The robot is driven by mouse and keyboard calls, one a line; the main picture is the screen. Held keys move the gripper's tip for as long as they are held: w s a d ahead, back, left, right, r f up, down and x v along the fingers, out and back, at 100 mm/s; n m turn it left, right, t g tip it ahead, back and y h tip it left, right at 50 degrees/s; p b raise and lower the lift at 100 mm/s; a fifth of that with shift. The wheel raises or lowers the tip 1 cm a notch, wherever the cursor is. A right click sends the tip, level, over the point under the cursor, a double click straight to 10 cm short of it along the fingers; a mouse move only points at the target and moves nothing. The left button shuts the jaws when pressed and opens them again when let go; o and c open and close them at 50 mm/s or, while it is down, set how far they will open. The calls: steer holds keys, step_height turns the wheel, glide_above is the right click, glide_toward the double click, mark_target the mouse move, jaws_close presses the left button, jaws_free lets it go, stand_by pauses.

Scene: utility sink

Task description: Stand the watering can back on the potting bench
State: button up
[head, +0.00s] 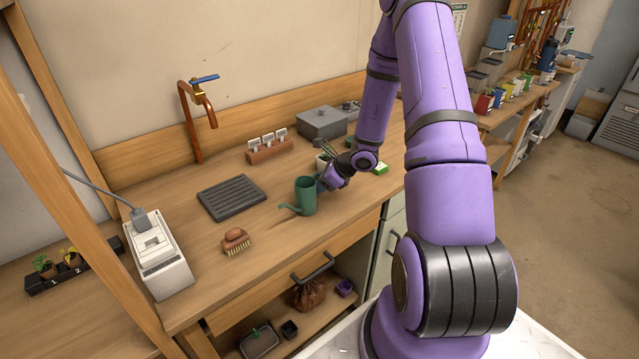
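A green watering can (306,198) is upright over the wooden counter with the tap, its spout pointing left. I cannot tell whether its base touches the wood or hangs just above it. My gripper (327,182) is at the can's right side, by its handle. The fingertips are hidden by the can and the wrist, so I cannot see whether they are closed on the handle. A second wooden bench (521,98) with coloured pots stands at the back right; which one is the potting bench is not marked.
On the counter are a dark ribbed mat (232,198), a brush (236,241), a white plugged-in device (160,257), a rack with white tags (267,146) and a grey lidded box (322,123). A copper tap (200,110) rises behind.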

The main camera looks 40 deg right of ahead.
steer(key=v, duration=1.1)
steer(key=s+a+r+n+g, duration=0.2)
steer(key=a+r+n, duration=0.55)
steer(key=r, duration=0.25)
steer(key=s+a+r+n+g, duration=0.1)
steer(key=s+a+r+n, duration=0.2)
steer(key=a+r+n, duration=0.6)
steer(key=s+a+r+n+h, duration=0.2)
steer(key=s+r+n, duration=0.4)
steer(key=s, duration=0.3)
steer(key=s+a+r+n+t+h, duration=0.1)
steer(key=s+a+r+n+h, duration=0.2)
steer(key=s+r+n, duration=0.3)
steer(key=s+r, duration=0.1)
steer(key=s, duration=0.2)
steer(key=shift+a, duration=0.35)
steer(key=shift+n, duration=0.25)
